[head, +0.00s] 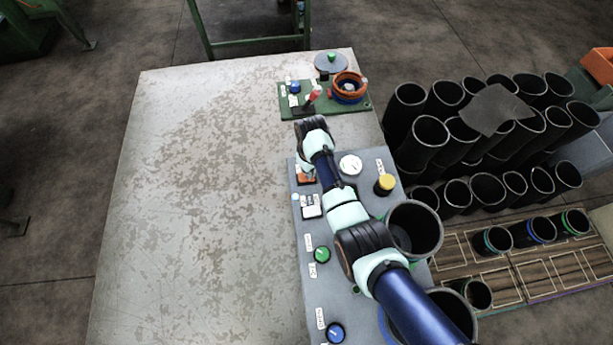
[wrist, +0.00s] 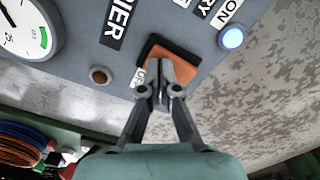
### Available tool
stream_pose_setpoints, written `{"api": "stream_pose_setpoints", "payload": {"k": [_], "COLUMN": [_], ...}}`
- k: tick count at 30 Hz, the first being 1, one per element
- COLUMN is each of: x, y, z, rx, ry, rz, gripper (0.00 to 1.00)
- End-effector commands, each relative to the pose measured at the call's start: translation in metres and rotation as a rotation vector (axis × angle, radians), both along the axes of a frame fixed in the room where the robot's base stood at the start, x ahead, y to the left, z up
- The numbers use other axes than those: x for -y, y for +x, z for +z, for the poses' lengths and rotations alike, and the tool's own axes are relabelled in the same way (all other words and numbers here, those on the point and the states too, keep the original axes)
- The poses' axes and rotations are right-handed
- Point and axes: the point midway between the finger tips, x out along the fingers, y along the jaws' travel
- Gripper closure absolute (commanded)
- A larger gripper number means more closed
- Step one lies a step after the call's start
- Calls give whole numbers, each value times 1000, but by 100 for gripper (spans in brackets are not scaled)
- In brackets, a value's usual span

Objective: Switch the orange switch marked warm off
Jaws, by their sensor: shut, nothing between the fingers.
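An orange rocker switch (wrist: 178,52) sits in the grey panel, partly covered by my gripper. In the head view the orange switch (head: 306,178) shows beside my arm, largely hidden. My gripper (wrist: 163,92) is shut and empty, its fingertips over the switch's lower edge in the wrist view. I cannot tell whether the tips touch it. A label beside the tips is partly covered, and no marking "warm" can be read. Which way the rocker is tipped is not clear.
A blue-white lamp (wrist: 232,38) glows by an "ON" label. A gauge (wrist: 22,28) and a small brown round part (wrist: 100,75) are nearby. A white switch (head: 311,207), green knob (head: 322,254) and yellow button (head: 385,184) share the panel. The table's left (head: 200,200) is clear.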

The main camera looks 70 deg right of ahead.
Motion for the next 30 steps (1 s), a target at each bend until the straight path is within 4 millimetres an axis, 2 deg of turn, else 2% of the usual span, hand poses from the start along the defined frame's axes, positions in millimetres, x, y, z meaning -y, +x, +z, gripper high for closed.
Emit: {"api": "stream_pose_setpoints", "payload": {"k": [3,19,30], "x": [0,0,0], "y": [0,0,0], "z": [15,65,67], "rx": [0,0,0], "ry": [0,0,0], "rz": [0,0,0], "gripper": [100,100,100]}}
